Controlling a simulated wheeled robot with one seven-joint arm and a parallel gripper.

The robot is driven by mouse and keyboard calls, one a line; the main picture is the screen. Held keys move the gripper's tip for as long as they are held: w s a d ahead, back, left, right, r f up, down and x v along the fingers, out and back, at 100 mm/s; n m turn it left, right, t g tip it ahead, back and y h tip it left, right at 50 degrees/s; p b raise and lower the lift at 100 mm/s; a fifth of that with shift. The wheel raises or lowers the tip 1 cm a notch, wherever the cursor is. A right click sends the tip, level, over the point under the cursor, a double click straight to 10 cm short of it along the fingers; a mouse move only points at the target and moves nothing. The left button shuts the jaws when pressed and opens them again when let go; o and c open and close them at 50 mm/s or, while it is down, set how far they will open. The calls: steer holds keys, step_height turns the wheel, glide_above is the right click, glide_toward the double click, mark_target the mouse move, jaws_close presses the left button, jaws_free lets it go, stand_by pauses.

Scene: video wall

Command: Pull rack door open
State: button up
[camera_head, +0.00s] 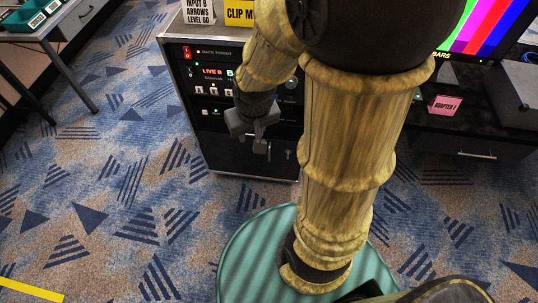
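The rack (186,80) is a cabinet with pale metal edges, standing at the upper middle, partly hidden behind my arm. Its upper front carries lit controls marked RACK POWER and LIVE B. The dark lower front, which looks like the rack door (228,157), appears closed. A small dark handle or latch (262,148) shows on it, with a light keyhole-like mark to its right. My gripper (256,128) is dark grey and in front of the rack, just above the handle in the picture. Its fingers look spread apart, with nothing seen between them; contact with the handle cannot be told.
Signs (199,11) stand on the rack top. At right, a dark cabinet (445,140) holds a colour-bar screen (480,30) and a pink card (445,105). A table (35,32) with green trays is at upper left. The patterned carpet (110,190) is clear at left.

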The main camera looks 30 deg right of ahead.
steer(key=w+d+f+m+b, duration=0.1)
steer(key=w+d+f+b, duration=0.4)
steer(key=f+b, duration=0.5)
steer(key=w+d+f+m+t+h+b, duration=0.1)
steer(key=w+d+f+b, duration=0.4)
steer(key=f, duration=1.2)
steer(key=w+d+f+m+b, duration=0.2)
steer(key=w+d+f+b, duration=0.3)
steer(key=w+f+b, duration=0.4)
step_height(320, 180, down, 5)
steer(key=b, duration=0.7)
steer(key=shift+w+h, duration=0.4)
steer(key=b+x, duration=0.2)
steer(key=x, duration=0.3)
steer(key=b+x, duration=0.2)
steer(key=x, duration=0.4)
steer(key=b+x, duration=0.2)
steer(key=x, duration=0.4)
steer(key=shift+w, duration=0.35)
jaws_close()
